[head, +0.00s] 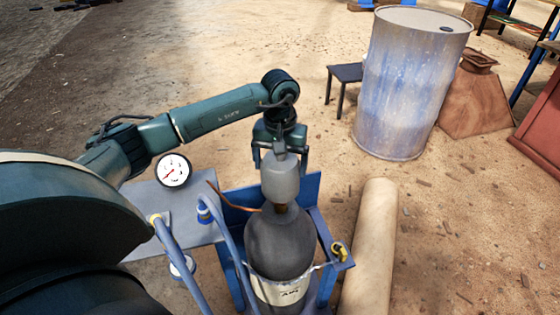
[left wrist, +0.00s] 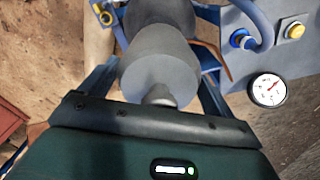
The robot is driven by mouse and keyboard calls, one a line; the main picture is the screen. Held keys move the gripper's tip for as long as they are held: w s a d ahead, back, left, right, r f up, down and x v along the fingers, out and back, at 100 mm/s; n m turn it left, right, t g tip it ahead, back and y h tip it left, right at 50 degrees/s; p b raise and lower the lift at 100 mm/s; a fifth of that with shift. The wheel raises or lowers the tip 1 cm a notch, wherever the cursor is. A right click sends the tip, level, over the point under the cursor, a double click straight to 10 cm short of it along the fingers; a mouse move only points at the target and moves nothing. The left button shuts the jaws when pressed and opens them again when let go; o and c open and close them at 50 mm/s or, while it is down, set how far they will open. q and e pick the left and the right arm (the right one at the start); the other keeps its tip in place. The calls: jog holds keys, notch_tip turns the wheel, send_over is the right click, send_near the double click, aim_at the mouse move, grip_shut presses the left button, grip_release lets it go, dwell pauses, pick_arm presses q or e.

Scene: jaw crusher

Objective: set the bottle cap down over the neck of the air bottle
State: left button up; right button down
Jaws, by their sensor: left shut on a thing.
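The bottle cap (head: 281,182) is light grey with a narrower knob on top. My left gripper (head: 280,152) is shut on the cap's knob from above. The air bottle (head: 280,243) is dark grey with a pale label band and stands upright in a blue frame. The cap hangs upright over the bottle's brass neck (head: 281,207), whose lower part shows beneath the rim. I cannot tell how far the neck is inside the cap. In the left wrist view the cap (left wrist: 160,72) covers the neck, with the bottle (left wrist: 160,14) behind. My right gripper is not in view.
The blue frame (head: 312,187) surrounds the bottle, with hoses and a yellow fitting (head: 340,252) close by. A gauge (head: 174,170) stands left, by a grey plate. A pale roll (head: 371,245) lies right. A drum (head: 408,85) and small dark table (head: 347,74) stand farther back.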

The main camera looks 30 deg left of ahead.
pick_arm(q)
notch_tip(320, 180, down, 2)
jog(key=shift+f+b, duration=0.1)
jog(key=shift+b, duration=0.6)
jog(key=shift+f+b, duration=0.45)
jog(key=shift+f, duration=0.1)
notch_tip(320, 180, down, 3)
jog(key=b, duration=0.2)
jog(key=shift+b, duration=0.3)
jog(key=shift+f+b, duration=0.55)
jog(key=shift+f, duration=0.3)
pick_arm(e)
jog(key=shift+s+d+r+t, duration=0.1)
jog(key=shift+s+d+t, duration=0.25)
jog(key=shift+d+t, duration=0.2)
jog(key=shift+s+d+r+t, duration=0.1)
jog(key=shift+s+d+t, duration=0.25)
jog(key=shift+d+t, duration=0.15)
pick_arm(q)
jog(key=o, duration=1)
jog(key=shift+c, duration=0.2)
